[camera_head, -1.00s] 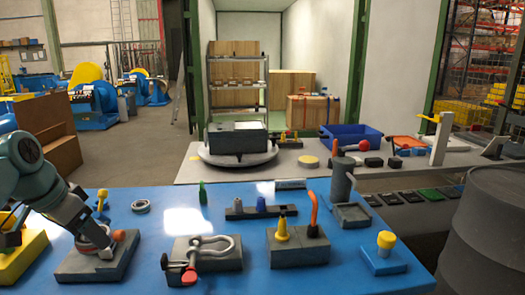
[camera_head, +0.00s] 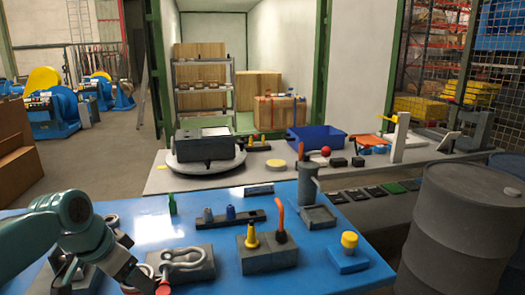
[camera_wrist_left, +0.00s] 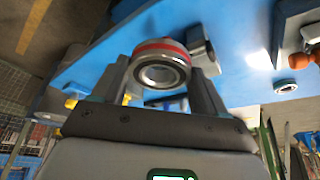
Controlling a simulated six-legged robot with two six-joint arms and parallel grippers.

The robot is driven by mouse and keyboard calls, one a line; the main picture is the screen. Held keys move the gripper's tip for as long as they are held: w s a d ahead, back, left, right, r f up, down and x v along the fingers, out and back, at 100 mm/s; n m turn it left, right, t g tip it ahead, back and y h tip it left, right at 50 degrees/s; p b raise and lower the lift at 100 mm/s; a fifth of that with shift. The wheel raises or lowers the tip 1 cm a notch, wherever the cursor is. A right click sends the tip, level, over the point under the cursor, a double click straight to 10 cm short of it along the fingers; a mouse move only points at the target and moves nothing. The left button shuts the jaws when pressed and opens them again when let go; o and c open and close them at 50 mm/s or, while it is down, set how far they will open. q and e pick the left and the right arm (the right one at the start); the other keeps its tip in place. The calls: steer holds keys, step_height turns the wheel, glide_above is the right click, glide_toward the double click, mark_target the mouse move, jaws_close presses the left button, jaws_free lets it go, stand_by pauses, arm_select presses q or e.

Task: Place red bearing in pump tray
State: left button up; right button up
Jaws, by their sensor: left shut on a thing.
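The red bearing (camera_wrist_left: 160,66), a metal ring with a red band, is between the fingers of my left gripper (camera_wrist_left: 162,82) in the left wrist view. My left gripper is shut on it and holds it above the blue table. In the head view the left gripper (camera_head: 140,275) is at the lower left, in front of the grey block with the shackle; the bearing is mostly hidden there. A shallow grey tray (camera_head: 319,217), seemingly the pump tray, lies at the table's right beside an upright grey cylinder (camera_head: 308,182). My right gripper is not in view.
The grey block with a shackle (camera_head: 186,262) and the block with a yellow cone and orange hook (camera_head: 267,256) stand at the front. A dark rack with blue pegs (camera_head: 228,219) lies behind them. A yellow-topped blue block (camera_head: 348,255) is at right. A dark barrel (camera_head: 460,230) stands beyond the table.

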arm_select(q)
steer(key=s+d+f+n+y, duration=0.1)
steer(key=s+d+f+n, duration=0.1)
steer(key=d+f, duration=0.3)
steer(key=s+d+f+n+y+p, duration=0.1)
steer(key=d+f+n, duration=0.2)
steer(key=f, duration=0.8)
steer(key=shift+s+d+f+t, duration=0.2)
steer(key=shift+s+d+t, duration=0.15)
steer(key=shift+d, duration=0.75)
